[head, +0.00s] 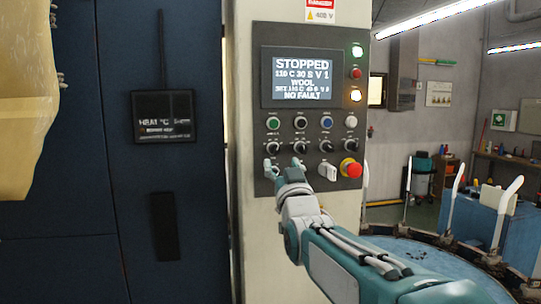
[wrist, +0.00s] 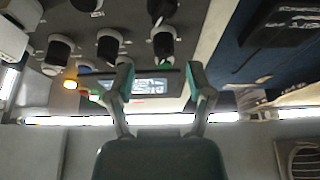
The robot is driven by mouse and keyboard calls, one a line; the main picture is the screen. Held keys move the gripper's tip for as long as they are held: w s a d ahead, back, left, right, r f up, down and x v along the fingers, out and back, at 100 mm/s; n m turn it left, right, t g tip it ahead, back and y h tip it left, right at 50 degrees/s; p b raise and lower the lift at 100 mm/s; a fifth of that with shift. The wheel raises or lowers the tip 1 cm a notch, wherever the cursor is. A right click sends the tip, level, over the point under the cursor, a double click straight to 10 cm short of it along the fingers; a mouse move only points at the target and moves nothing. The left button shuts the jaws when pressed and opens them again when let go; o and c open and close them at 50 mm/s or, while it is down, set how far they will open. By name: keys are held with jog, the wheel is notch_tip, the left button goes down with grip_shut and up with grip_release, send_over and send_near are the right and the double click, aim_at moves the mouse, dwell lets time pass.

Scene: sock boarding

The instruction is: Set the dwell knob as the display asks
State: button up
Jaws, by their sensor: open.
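My gripper (head: 284,165) is open just below these two knobs. In the wrist view, its fingers (wrist: 161,78) stand apart and empty. A knob (wrist: 163,41) shows just above the gap, and another knob (wrist: 108,43) by the left fingertip. Contact is unclear.
Coloured buttons (head: 300,123) sit above the knobs. A red emergency stop (head: 351,169) and a white switch (head: 328,171) are right of my gripper. A dark blue cabinet (head: 60,240) stands left of the panel. A blue round table (head: 420,257) lies to the right.

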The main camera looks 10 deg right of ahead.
aim_at(276, 155)
jog(key=x, duration=0.4)
jog(key=shift+w+a, duration=0.1)
jog(key=shift+a, duration=0.25)
jog(key=shift+d, duration=0.2)
jog(key=shift+c, duration=1)
jog(key=shift+a, duration=0.1)
grip_shut()
